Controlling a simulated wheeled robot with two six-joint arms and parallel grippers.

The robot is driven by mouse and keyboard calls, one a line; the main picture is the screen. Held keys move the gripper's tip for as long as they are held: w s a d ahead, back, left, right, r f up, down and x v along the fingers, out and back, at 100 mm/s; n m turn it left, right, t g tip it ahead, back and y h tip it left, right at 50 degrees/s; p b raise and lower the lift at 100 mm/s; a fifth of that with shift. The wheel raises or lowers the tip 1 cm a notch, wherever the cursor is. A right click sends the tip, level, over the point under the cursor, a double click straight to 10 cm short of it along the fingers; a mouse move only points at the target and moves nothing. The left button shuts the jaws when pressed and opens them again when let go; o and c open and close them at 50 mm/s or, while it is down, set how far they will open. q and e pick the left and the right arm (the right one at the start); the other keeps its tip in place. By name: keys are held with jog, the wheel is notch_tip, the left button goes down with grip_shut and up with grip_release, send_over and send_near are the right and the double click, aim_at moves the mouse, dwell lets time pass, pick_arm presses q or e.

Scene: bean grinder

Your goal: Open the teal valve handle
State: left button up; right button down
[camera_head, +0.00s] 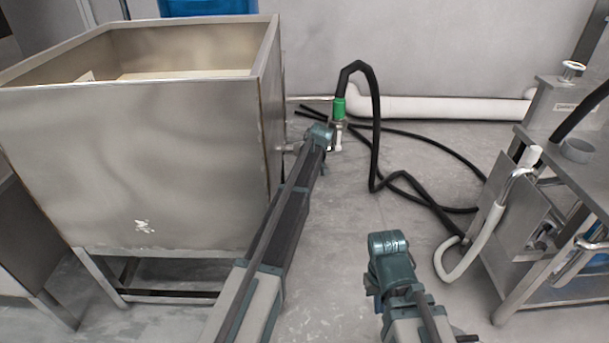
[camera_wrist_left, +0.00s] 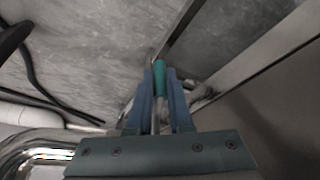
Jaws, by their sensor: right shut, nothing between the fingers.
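The teal valve handle (camera_wrist_left: 159,76) shows in the left wrist view as a slim grip on a thin metal stem. My left gripper (camera_wrist_left: 160,88) has its two blue fingers on either side of the handle, very close to it. I cannot tell whether they press on it. In the head view my left gripper (camera_head: 321,134) is beside the tank's lower right side, near a metal outlet pipe (camera_head: 291,148); I cannot make out the teal handle there. My right gripper (camera_head: 388,244) is shut and empty above the floor, well apart from the tank.
A large open steel tank (camera_head: 140,170) stands at left on a metal frame. A black hose (camera_head: 376,130) with a green connector (camera_head: 339,108) rises behind my left gripper. A steel machine (camera_head: 540,225) with pipes stands at right. A white pipe (camera_head: 440,107) runs along the wall.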

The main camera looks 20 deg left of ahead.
pick_arm(q)
grip_shut()
dwell(1.1)
jog(key=shift+d+r+h, duration=0.1)
jog(key=shift+d+h, duration=0.05)
jog(key=shift+h, duration=0.25)
jog(key=shift+d+h, duration=0.25)
jog(key=shift+h, duration=0.05)
jog(key=o, duration=0.6)
grip_release()
